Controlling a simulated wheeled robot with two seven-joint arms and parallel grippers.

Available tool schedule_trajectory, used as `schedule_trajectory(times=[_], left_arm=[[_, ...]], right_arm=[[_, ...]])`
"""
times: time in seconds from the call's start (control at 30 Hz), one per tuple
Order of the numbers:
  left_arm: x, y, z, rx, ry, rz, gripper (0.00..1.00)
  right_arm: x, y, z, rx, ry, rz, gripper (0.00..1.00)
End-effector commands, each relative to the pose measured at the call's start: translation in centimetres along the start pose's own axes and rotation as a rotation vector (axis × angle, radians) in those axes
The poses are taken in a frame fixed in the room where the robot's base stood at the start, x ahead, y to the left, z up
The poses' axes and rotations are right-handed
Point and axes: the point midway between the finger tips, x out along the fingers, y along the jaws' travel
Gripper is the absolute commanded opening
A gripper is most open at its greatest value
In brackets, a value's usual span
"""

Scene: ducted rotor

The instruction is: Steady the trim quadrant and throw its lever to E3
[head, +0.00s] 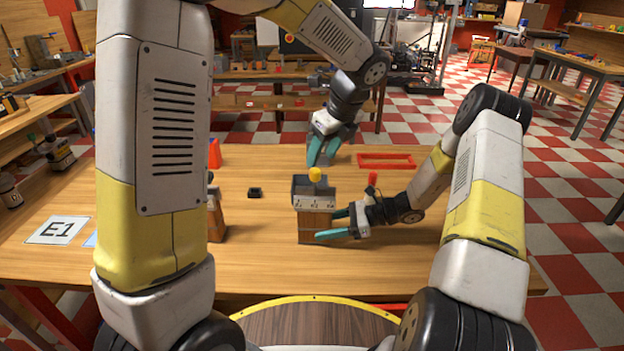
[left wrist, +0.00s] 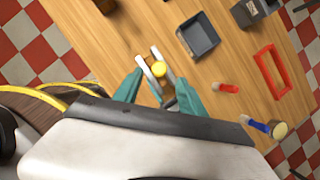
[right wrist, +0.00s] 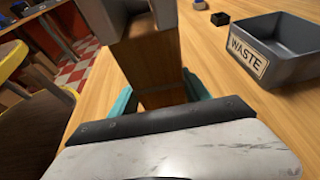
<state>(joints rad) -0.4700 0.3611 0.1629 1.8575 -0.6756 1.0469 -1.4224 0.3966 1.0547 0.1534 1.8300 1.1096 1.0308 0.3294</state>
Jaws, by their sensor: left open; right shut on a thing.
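The trim quadrant (head: 313,225) stands upright on the table, a wooden block with a grey head carrying a small label strip. Its yellow lever knob (head: 315,174) rises above the middle of the head; which mark the lever stands at is too small to tell. My right gripper (head: 336,225) is shut on the wooden block, which shows between its fingers in the right wrist view (right wrist: 152,75). My left gripper (head: 321,162) is open just above and behind the knob. In the left wrist view the knob (left wrist: 159,69) lies just beyond the gap between its teal fingers.
A grey WASTE bin (right wrist: 290,45) stands near the quadrant. A red frame (head: 386,161) and a red-handled tool (head: 373,179) lie to the right.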

Motion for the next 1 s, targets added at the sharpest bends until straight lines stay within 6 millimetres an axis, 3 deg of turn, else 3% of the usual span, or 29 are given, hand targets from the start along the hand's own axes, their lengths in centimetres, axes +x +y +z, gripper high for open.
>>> schedule_trajectory(times=[0.3, 0.5, 0.93, 1.0], left_arm=[[6.5, 0.1, -0.1, -0.003, 0.002, 0.004, 0.48], [9.2, 0.1, 0.0, -0.003, 0.002, 0.002, 0.48], [10.3, 0.1, 0.0, -0.005, 0.001, 0.000, 0.48], [10.3, 0.1, 0.0, -0.005, 0.001, 0.000, 0.37]], right_arm=[[0.0, 0.0, 0.0, 0.000, -0.001, 0.001, 0.20], [0.0, 0.0, 0.0, 0.000, -0.001, 0.000, 0.20], [0.0, 0.0, 0.0, 0.000, 0.000, 0.000, 0.20], [0.0, 0.0, 0.0, 0.000, 0.000, 0.000, 0.20]])
